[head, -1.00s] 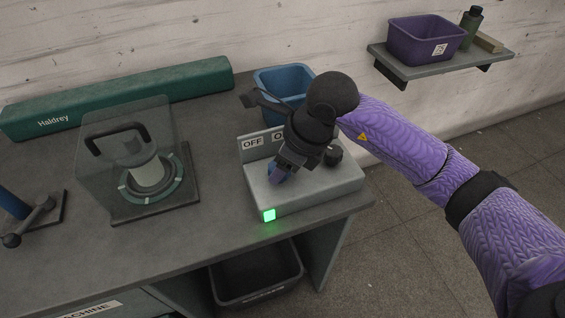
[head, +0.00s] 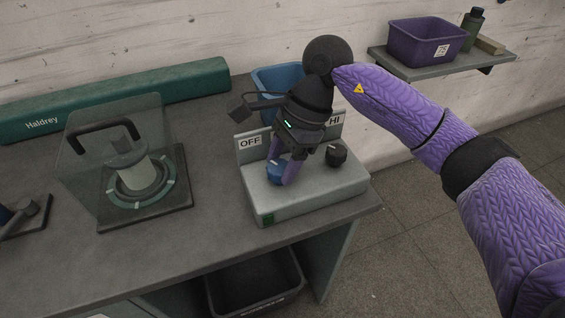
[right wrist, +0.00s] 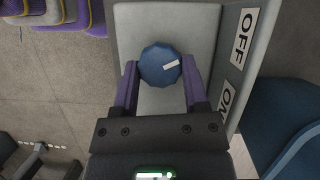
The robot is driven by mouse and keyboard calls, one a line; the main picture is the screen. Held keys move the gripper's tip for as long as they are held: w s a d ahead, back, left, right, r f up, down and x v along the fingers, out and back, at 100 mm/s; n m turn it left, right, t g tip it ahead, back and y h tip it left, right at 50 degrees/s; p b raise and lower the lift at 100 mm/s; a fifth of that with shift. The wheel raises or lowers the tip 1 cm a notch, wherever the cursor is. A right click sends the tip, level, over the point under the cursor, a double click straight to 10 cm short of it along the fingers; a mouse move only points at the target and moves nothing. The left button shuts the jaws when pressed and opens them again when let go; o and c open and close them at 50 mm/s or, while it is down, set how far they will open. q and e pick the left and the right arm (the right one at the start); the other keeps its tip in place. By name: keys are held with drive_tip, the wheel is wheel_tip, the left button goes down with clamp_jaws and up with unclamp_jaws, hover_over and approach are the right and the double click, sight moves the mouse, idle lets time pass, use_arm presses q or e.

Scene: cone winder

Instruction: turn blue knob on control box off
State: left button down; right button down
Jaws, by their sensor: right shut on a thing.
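The grey control box (head: 320,190) stands at the right end of the bench. Its blue knob (head: 273,174) is at the left of its top, near the OFF label (head: 250,142). My right gripper (head: 283,168) reaches down from above and is shut on the blue knob. In the right wrist view the knob (right wrist: 157,70) sits between the purple fingers, and its white mark points toward the OFF label (right wrist: 244,37) rather than the ON label (right wrist: 226,101). The indicator light (head: 268,219) on the front is dark green, unlit. My left gripper is out of view.
A black knob (head: 336,155) is on the box right of my gripper. A blue bin (head: 270,80) stands behind it. A clear guard with a black handle (head: 102,132) covers a spool fixture on the left. A black bin (head: 255,280) sits below the bench.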

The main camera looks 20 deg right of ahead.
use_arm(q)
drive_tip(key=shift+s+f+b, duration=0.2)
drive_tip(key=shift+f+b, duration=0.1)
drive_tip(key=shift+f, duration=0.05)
use_arm(e)
drive_tip(key=shift+w+n, duration=0.1)
drive_tip(key=shift+n, duration=0.5)
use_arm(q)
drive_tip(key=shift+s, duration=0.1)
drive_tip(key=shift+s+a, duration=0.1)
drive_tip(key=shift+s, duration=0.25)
use_arm(e)
drive_tip(key=shift+n+g, duration=0.3)
drive_tip(key=shift+c, duration=0.5)
unclamp_jaws()
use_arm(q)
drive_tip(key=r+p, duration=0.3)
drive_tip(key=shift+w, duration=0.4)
use_arm(e)
drive_tip(key=v, duration=1)
